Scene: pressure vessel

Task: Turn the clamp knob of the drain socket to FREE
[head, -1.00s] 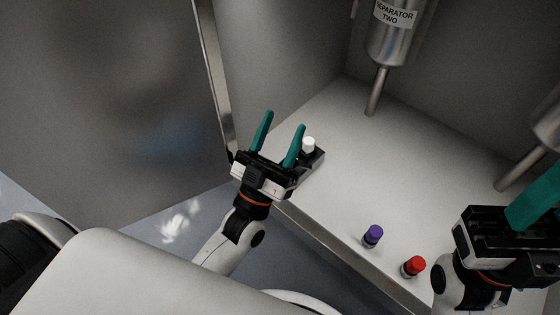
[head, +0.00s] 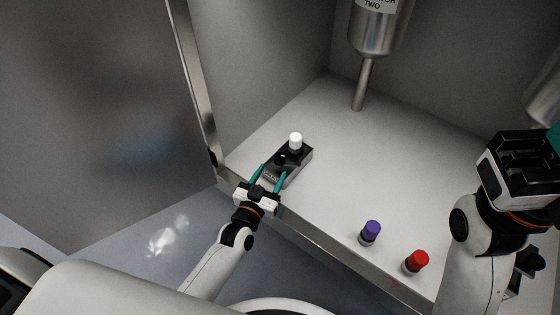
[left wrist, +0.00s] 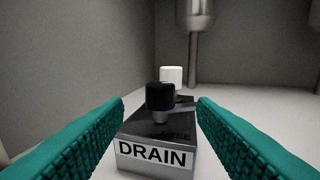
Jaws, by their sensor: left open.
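The drain socket (head: 290,167) is a dark block on the cabinet floor in the head view. In the left wrist view it (left wrist: 155,153) carries a DRAIN label on its front. A black clamp knob (left wrist: 160,97) stands on its top; lettering beside it is only partly readable. A white-capped piece (head: 295,141) stands at the block's back, behind the knob in the left wrist view (left wrist: 172,75). My left gripper (head: 270,175) is open in front of the block, its teal fingers (left wrist: 160,120) spread to either side, apart from the knob. My right gripper (head: 552,138) is partly cut off at the right edge.
A purple-capped item (head: 371,232) and a red-capped item (head: 416,262) stand near the cabinet's front edge. A metal vessel (head: 378,30) labelled TWO hangs above, its pipe (head: 363,85) reaching down behind the block. A side wall (head: 270,70) rises at left.

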